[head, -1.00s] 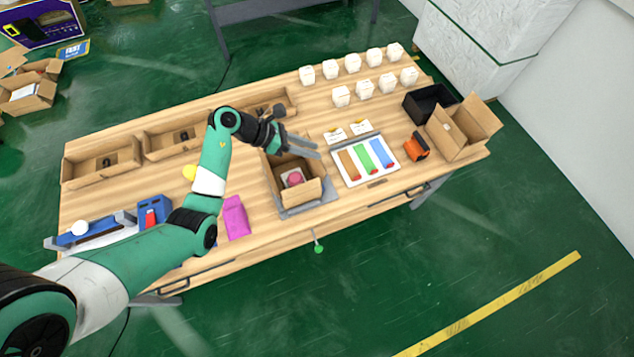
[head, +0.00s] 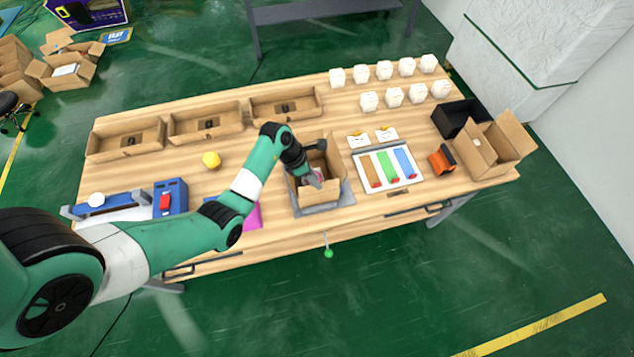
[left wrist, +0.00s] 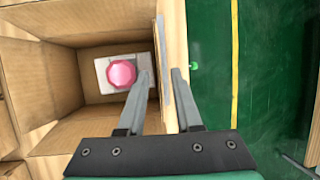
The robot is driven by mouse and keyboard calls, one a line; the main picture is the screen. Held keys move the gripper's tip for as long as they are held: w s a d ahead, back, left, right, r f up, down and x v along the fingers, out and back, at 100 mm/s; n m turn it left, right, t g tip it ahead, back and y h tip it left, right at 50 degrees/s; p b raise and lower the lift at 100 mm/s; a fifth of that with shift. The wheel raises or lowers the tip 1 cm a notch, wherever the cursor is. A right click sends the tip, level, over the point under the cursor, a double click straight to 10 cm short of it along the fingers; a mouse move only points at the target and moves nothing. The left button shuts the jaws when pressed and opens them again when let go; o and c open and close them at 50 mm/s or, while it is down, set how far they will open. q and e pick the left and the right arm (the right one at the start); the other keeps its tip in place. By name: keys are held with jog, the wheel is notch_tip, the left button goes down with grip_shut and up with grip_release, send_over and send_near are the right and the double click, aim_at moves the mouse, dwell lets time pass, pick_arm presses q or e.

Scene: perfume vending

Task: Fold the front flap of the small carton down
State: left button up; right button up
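The small carton (head: 323,190) stands open on a grey plate (head: 346,200) near the front edge of the table. In the left wrist view I look into the carton (left wrist: 60,65); a pink faceted object (left wrist: 121,74) on a white piece lies inside. The front flap (left wrist: 174,40) stands up along the front side, at the right in that view. My left gripper (head: 314,180) is down at the carton's front. Its fingers (left wrist: 162,74) are apart, one on the inner side and one overlapping the flap; contact is unclear. My right gripper is out of view.
A tray with coloured strips (head: 415,182) and an orange tool (head: 441,159) lie to the right. Another open carton (head: 493,150) stands at the right end. Several white boxes (head: 408,66) stand at the back. My left forearm partly covers a magenta item (head: 255,217).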

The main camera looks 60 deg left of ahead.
pick_arm(q)
jog(key=shift+w+d+f, duration=0.15)
jog(key=shift+w+f, duration=0.1)
jog(key=shift+f, duration=0.4)
jog(key=shift+c, duration=0.3)
grip_shut()
dwell(0.6)
